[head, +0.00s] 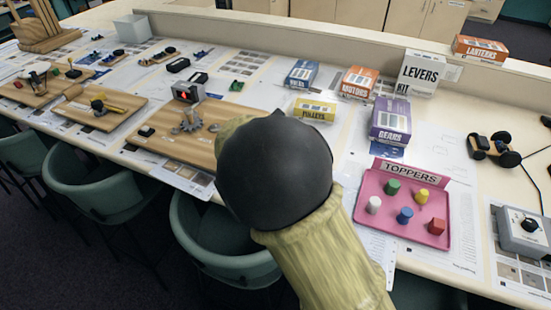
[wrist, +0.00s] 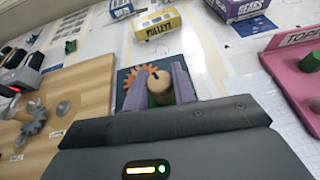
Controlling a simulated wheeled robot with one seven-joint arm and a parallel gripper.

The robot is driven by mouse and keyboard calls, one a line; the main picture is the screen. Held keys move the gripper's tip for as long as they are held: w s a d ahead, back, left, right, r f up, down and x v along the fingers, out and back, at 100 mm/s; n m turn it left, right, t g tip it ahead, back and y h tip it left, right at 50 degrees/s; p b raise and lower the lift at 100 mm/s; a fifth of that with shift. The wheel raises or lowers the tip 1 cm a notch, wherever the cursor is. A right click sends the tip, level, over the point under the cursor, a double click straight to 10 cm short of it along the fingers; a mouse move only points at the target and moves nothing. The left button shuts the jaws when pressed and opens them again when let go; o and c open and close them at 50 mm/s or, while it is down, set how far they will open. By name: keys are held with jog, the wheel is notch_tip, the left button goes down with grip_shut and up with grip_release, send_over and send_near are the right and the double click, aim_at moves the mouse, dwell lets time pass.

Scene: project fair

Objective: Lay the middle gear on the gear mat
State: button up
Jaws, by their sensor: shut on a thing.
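In the wrist view my gripper (wrist: 160,88) is shut on a tan wooden knob with a dark mark on its top. An orange toothed gear (wrist: 131,79) shows behind and left of the fingers, around the knob. Under it is a dark blue-green square, the gear mat (wrist: 122,76). The gear lies within the mat's outline; whether it touches the mat or hangs just above, I cannot tell. In the head view my arm hides the gripper, the gear and the mat.
Left is a wooden board (head: 167,139) with grey gears (head: 188,123), also in the wrist view (wrist: 35,122). A yellow pulley box (head: 314,109) and purple gears box (head: 390,122) stand behind. Right is the pink toppers tray (head: 375,222). Chairs (head: 95,180) line the front edge.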

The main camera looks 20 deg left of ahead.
jog(key=shift+f, duration=3.1)
jog(key=shift+f, duration=1.9)
jog(key=shift+f+b, duration=0.1)
jog(key=shift+b, duration=0.3)
jog(key=o, duration=1)
